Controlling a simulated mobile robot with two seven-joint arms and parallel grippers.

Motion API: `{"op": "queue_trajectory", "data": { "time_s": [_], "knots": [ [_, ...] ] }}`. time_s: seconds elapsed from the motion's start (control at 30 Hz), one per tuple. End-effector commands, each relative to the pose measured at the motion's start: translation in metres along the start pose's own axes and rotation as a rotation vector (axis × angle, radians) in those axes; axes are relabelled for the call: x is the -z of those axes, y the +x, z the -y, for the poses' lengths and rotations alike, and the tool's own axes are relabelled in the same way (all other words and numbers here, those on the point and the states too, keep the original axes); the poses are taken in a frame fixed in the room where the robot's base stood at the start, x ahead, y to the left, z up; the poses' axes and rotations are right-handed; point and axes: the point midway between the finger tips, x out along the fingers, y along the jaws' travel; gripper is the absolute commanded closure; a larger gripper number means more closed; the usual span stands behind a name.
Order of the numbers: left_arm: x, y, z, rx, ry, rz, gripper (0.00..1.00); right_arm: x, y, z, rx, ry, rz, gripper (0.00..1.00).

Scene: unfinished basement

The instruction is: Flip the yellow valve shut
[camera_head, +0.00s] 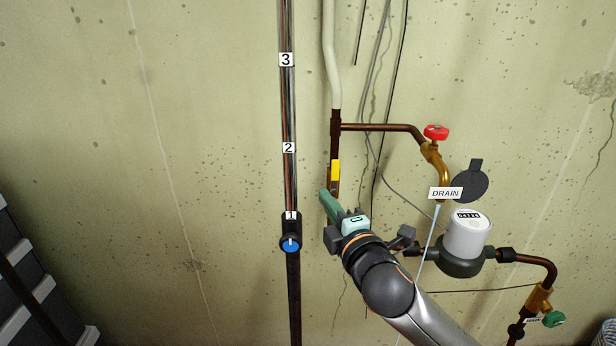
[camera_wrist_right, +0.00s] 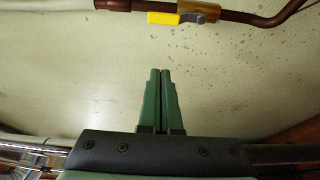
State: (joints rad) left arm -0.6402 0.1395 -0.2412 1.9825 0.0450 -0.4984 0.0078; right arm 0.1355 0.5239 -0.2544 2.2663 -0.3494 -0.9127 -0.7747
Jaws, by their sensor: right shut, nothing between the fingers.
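The yellow valve handle (camera_head: 335,171) sits on the vertical copper pipe in the head view, left of the drain tap, and lies in line with the pipe. It also shows at the top of the right wrist view (camera_wrist_right: 164,18), along the pipe there. My right gripper (camera_head: 325,194) is just below the handle in the head view, its green fingers pointing up and left. In the right wrist view its fingers (camera_wrist_right: 160,72) are together and empty, with a clear gap to the yellow handle. The pipe below the handle is partly hidden by my gripper. My left gripper is not in view.
A chrome and black vertical pipe with number labels (camera_head: 289,148) and a blue knob (camera_head: 290,244) stands to the left. A red tap handle (camera_head: 436,132), a DRAIN tag (camera_head: 446,193), a water meter (camera_head: 466,236) and a green tap handle (camera_head: 554,319) are to the right.

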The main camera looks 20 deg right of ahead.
Motion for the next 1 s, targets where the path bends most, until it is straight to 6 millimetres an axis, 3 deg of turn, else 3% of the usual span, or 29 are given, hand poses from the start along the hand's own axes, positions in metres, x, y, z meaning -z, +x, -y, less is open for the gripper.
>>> {"op": "queue_trajectory", "data": {
  "time_s": [0.57, 1.0],
  "knots": [
    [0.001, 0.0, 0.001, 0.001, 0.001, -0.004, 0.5, -0.001, 0.009, -0.004, -0.011, -0.012, 0.004, 1.0],
    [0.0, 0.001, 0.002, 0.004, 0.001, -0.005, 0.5, -0.001, 0.084, -0.005, -0.01, -0.01, 0.003, 1.0]
  ]
}}
